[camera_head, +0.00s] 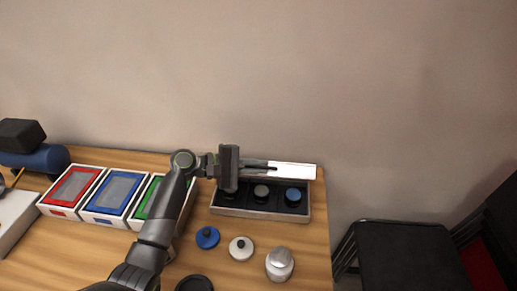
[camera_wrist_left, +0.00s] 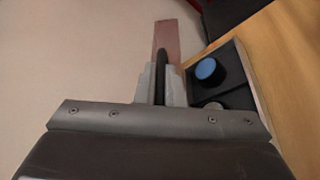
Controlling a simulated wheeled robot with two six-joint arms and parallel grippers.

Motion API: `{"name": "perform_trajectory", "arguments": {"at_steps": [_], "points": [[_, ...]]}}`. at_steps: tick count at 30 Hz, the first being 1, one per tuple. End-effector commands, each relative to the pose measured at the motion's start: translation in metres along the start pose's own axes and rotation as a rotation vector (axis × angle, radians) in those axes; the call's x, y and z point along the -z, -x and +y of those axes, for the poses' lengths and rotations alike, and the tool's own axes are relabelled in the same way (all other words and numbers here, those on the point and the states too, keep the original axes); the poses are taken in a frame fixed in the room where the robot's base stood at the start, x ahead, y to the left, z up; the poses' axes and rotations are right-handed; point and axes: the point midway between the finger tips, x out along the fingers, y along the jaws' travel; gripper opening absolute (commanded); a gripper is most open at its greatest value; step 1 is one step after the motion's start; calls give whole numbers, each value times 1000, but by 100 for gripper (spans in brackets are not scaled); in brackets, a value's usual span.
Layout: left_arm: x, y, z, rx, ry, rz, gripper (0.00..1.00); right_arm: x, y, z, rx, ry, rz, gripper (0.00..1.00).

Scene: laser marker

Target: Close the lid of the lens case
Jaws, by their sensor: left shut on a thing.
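The lens case (camera_head: 262,214) is a grey open tray with a dark inside near the table's back right edge. It holds a grey-topped lens (camera_head: 262,191), a blue-topped lens (camera_head: 293,195) and a dark one partly hidden by my arm. Its pale lid (camera_head: 297,171) stands raised along the back side. My left gripper (camera_head: 268,167) is shut on the lid's upper edge above the case. In the left wrist view, the fingers (camera_wrist_left: 161,85) pinch the lid (camera_wrist_left: 178,38), which looks pinkish there, with the case (camera_wrist_left: 232,65) to the right. My right gripper is out of view.
Red (camera_head: 71,187), blue (camera_head: 115,192) and green-framed boxes stand on the left. A blue cap (camera_head: 207,237), a white cap (camera_head: 241,248), a silver jar (camera_head: 279,264) and a black disc (camera_head: 194,284) lie in front of the case. A black chair (camera_head: 400,256) stands to the right.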

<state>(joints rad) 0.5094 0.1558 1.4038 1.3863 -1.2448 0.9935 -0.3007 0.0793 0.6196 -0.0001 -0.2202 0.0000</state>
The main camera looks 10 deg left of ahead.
Motion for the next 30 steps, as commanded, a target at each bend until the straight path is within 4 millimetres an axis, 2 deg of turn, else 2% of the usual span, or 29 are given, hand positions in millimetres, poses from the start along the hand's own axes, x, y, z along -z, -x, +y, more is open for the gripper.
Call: {"name": "perform_trajectory", "arguments": {"at_steps": [6,12,19,30], "points": [[-7,3,-26,2,4,1,0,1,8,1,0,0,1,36],[-9,4,-42,2,4,2,0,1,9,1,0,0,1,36],[-10,4,-49,2,3,2,0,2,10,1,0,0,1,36],[-9,4,-50,2,2,2,0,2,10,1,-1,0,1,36]]}}
